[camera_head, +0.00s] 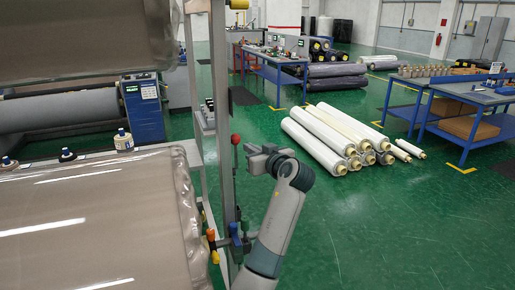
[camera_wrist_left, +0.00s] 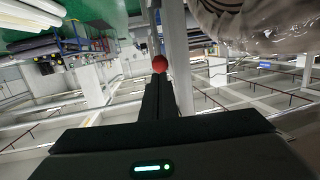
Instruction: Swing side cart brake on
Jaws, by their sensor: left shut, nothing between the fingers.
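The brake lever, a thin dark rod with a red knob (camera_head: 235,139), stands nearly upright beside the grey metal post (camera_head: 219,85) of the side cart. Its lower end is near a cluster of coloured fittings, including a blue one (camera_head: 235,230). My left gripper (camera_head: 248,149) is just right of the red knob, fingers pointing left toward it. In the left wrist view the fingers (camera_wrist_left: 159,84) are shut and empty, with the red knob (camera_wrist_left: 160,63) just past their tips. I cannot tell whether they touch it. My right gripper is not in view.
A large wrapped roll (camera_head: 95,230) lies at the lower left, with another (camera_head: 85,40) above it. Several white rolls (camera_head: 325,138) lie on the green floor behind my gripper. Blue tables (camera_head: 440,92) stand at the right. The floor at the lower right is clear.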

